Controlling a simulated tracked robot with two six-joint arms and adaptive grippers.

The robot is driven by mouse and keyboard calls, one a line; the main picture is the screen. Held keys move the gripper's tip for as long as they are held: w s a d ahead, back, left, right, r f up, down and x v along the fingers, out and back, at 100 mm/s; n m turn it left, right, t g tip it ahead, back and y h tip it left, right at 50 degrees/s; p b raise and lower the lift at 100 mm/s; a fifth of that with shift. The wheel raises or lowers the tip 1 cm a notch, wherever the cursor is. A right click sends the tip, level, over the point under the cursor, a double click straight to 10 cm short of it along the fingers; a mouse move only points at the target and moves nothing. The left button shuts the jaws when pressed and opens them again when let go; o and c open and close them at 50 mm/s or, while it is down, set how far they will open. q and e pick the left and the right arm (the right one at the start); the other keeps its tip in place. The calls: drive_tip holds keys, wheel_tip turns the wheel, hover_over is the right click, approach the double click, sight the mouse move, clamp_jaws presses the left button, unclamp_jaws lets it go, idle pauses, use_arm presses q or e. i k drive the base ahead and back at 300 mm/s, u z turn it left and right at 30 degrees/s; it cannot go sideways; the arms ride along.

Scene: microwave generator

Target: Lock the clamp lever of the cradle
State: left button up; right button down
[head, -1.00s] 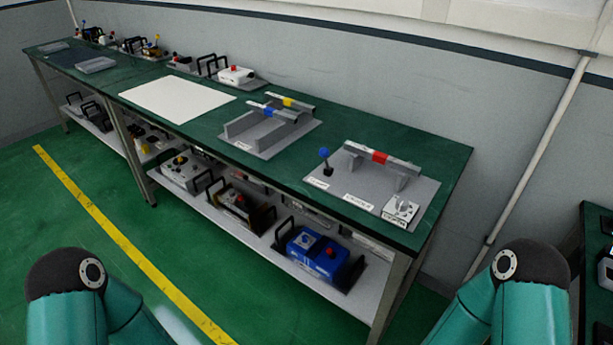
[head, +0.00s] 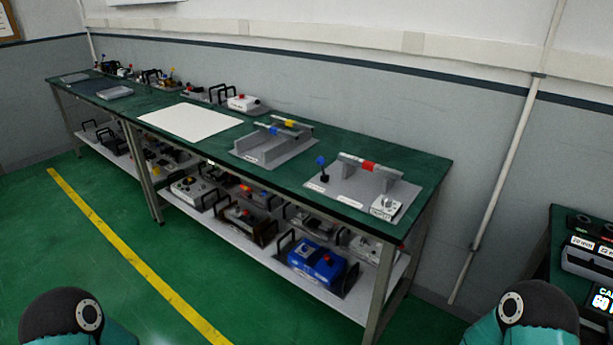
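The cradle station is a grey plate (head: 345,197) at the right end of the green bench. On it a grey cradle (head: 387,182) bears a horizontal bar with a red band (head: 368,166). A lever with a blue knob (head: 321,161) stands upright at the plate's left side, apart from the cradle. A small light box with a knob (head: 386,206) sits at the plate's front right corner. I cannot tell which lever is the clamp lever. Only the teal and black joints of my two arms show at the bottom edge; both grippers are out of view.
A second grey plate with a rack (head: 259,149) holding blue- and yellow-banded bars lies left of the cradle. A white sheet (head: 190,122) lies farther left. The lower shelf (head: 235,228) holds several devices, including a blue box (head: 318,262). Green floor in front is clear. Another bench (head: 547,270) stands at right.

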sight(320, 160)
drive_tip(key=z, duration=0.15)
drive_tip(key=i, duration=0.85)
